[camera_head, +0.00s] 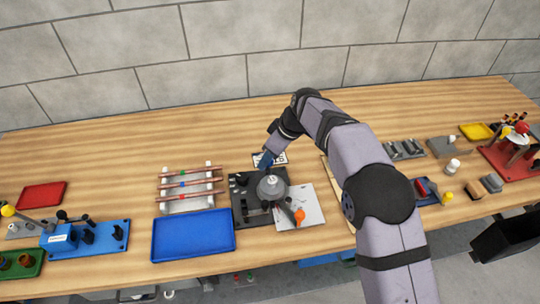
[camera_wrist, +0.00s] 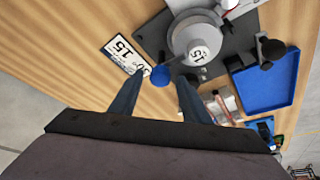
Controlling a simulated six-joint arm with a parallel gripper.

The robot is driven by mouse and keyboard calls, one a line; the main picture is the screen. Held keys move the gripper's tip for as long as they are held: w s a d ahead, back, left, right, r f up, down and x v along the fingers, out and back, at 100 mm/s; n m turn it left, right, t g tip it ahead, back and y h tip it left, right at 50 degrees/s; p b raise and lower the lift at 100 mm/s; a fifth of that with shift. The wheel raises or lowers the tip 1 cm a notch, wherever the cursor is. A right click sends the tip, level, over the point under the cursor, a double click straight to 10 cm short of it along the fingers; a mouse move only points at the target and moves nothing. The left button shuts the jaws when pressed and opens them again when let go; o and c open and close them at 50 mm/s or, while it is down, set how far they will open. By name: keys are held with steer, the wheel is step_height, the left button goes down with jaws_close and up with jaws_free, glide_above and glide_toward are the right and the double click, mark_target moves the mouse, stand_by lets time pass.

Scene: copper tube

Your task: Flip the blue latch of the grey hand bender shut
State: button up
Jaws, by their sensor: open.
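The grey hand bender (camera_head: 247,205) stands mid-table on a dark base, with a round grey former (camera_head: 271,188) marked with a number; the former also shows in the wrist view (camera_wrist: 184,42). In the wrist view a blue ball knob (camera_wrist: 160,77), apparently the latch's end, sits beside the former, close to my fingertips. My gripper (camera_wrist: 161,84) is open, with one finger on each side of the blue knob. Whether a finger touches the knob I cannot tell. In the head view my gripper (camera_head: 265,160) is at the bender's far edge, and the latch is hidden or too small there.
A number card (camera_wrist: 122,55) lies beside the bender. A rack with copper tubes (camera_head: 190,182) and a blue tray (camera_head: 193,236) stand to the left. A light plate and an orange knob (camera_head: 300,215) are at the right. Bare table lies behind.

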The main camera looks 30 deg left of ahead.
steer(key=b+v, duration=0.2)
steer(key=v, duration=0.5)
steer(key=shift+r, duration=0.15)
steer(key=shift+d, duration=0.1)
steer(key=d+f+m+h, duration=0.1)
steer(key=d+m, duration=0.2)
steer(key=d, duration=0.7)
steer(key=d+f+m+t+h, duration=0.1)
steer(key=d+m, duration=0.3)
steer(key=d, duration=0.5)
steer(key=d+f+m+h, duration=0.1)
steer(key=d+f+m, duration=0.15)
steer(key=d, duration=0.75)
steer(key=s+d+f+m, duration=0.2)
steer(key=s+d+m, duration=0.2)
steer(key=s+d, duration=0.4)
steer(key=s+d+f+m+g+h, duration=0.1)
steer(key=s+d+f+m, duration=0.2)
steer(key=s+d, duration=0.5)
steer(key=shift+s+d+m, duration=0.2)
steer(key=shift+d+m, duration=0.6)
steer(key=shift+m, duration=0.05)
steer(key=shift+f, duration=0.15)
